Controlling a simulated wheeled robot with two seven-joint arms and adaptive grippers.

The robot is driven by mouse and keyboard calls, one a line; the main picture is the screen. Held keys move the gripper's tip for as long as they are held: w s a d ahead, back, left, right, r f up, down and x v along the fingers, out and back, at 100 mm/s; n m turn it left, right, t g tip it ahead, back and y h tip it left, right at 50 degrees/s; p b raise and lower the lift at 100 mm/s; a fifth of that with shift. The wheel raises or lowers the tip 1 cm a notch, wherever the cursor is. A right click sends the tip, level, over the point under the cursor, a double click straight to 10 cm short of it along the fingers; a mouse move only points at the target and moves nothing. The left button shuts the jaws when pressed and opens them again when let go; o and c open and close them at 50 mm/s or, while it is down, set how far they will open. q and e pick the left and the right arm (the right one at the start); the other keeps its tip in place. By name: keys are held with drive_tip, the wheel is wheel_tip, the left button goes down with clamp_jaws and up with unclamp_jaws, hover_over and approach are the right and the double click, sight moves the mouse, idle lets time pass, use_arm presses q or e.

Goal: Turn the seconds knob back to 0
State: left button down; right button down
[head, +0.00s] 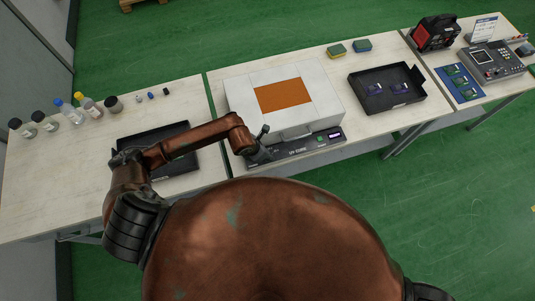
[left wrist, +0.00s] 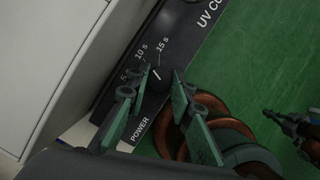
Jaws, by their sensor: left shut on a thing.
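The seconds knob (left wrist: 159,82) is a small dark round knob with a white line, on the dark front panel (left wrist: 112,92) of a UV curing box. In the left wrist view, "5 s", "10 s" and "15 s" are printed around it and "POWER" lies below. The white line points roughly toward the "15 s" side; its exact setting is hard to tell. My left gripper (left wrist: 161,77) is shut on the knob, one green finger on each side. In the head view my left gripper (head: 259,153) hides the knob at the panel's left end.
The white box (head: 236,97) with an orange window stands behind its panel. A black tray (head: 177,181) lies left of it, and another black tray (head: 425,97) with blue parts lies right. Bottles (head: 70,112) stand at the far left.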

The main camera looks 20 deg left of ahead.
use_arm(q)
drive_tip(key=c, duration=2)
unclamp_jaws()
drive_tip(key=v, duration=1.2)
